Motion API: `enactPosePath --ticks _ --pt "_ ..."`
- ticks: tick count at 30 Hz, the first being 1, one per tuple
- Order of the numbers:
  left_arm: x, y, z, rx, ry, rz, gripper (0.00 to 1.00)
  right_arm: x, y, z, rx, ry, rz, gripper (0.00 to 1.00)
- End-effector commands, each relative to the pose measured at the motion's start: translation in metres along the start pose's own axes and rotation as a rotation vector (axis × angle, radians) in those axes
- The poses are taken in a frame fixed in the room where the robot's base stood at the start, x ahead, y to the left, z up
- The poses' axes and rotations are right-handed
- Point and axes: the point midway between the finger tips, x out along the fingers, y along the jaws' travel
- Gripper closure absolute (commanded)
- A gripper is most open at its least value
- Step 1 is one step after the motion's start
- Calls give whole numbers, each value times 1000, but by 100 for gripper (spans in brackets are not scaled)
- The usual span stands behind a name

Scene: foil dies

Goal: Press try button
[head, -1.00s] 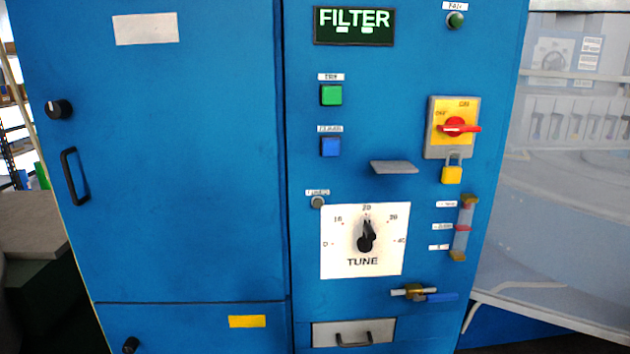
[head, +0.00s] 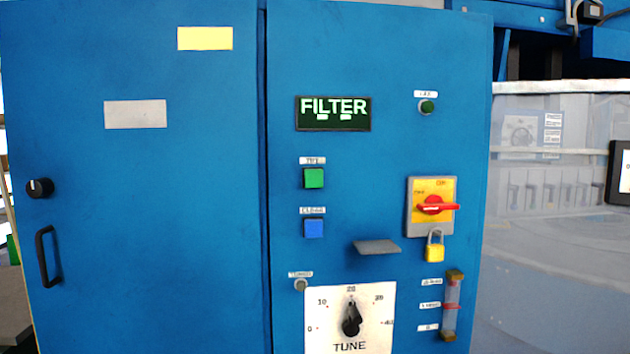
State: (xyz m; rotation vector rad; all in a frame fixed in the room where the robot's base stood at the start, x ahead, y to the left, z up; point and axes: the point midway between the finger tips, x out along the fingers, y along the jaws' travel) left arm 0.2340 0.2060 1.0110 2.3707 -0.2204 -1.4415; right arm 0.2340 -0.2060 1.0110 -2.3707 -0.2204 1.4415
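The try button is a green square button (head: 314,178) on the blue cabinet's right-hand panel, under a small white label (head: 312,160) that is blurred but seems to read TRY. A blue square button (head: 313,228) sits below it under its own label. A dark display (head: 333,113) above reads FILTER in pale letters. Neither of my grippers shows in the head view.
A TUNE dial (head: 351,318) is below. A door handle (head: 47,256) sticks out at left.

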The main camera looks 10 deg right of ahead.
Motion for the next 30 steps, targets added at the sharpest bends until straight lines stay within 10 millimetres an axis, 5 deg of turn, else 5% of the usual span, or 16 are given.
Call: enactPosePath --ticks 5,30 --pt "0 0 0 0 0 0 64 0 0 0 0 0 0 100" --pt "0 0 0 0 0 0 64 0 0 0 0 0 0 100"
